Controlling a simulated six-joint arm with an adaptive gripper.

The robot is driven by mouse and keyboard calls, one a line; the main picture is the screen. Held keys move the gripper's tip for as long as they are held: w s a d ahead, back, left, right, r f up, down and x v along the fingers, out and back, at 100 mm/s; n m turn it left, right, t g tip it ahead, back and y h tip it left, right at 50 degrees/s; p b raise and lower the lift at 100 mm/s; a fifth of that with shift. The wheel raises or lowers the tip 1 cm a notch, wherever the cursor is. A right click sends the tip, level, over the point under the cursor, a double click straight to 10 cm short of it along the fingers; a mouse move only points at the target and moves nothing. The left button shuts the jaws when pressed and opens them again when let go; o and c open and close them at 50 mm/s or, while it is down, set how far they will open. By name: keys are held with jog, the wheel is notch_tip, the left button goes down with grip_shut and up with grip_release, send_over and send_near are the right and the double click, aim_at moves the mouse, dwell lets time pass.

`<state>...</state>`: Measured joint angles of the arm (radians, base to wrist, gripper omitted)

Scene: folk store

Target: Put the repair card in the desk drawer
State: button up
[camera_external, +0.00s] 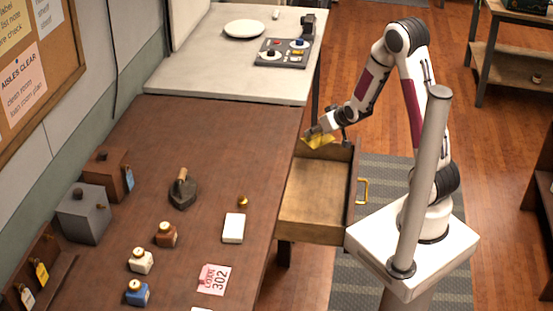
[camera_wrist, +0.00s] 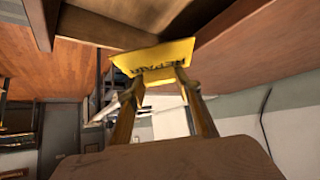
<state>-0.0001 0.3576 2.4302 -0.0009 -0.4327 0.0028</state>
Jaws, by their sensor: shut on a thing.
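The yellow repair card (camera_external: 320,142) is in my gripper (camera_external: 316,132), by the far end of the desk drawer. In the wrist view the card (camera_wrist: 150,57) shows the word REPAIR between my two fingertips (camera_wrist: 160,78). My gripper is shut on the card's edge. The desk drawer (camera_external: 312,210) is pulled out from the right side of the brown desk and looks empty, with a brass handle (camera_external: 362,191) on its front. I cannot tell whether the card is above the drawer's rim or below it.
The brown desk (camera_external: 215,135) bears a pink card marked 302 (camera_external: 214,279), a white block (camera_external: 233,228), an old iron (camera_external: 182,190) and several small bottles. A pale table (camera_external: 200,75) with a plate (camera_external: 244,29) and a dark control panel (camera_external: 283,53) adjoins it behind.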

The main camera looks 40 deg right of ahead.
dwell(0.5)
jog(key=shift+d+f, duration=0.1)
jog(key=shift+d, duration=0.45)
jog(key=shift+m, duration=0.3)
jog(key=d, duration=0.1)
jog(key=d+f, duration=0.1)
jog(key=d, duration=0.1)
jog(key=shift+s+d+f, duration=0.1)
jog(key=shift+d+f, duration=0.3)
jog(key=s+a+f+n+g+y, duration=0.2)
jog(key=a+n+y, duration=0.3)
jog(key=n, duration=0.4)
jog(key=shift+s+a+f+n+g+y, duration=0.2)
jog(key=shift+s+f+n+g+y, duration=0.1)
jog(key=shift+s+f+y, duration=0.4)
jog(key=shift+w, duration=0.1)
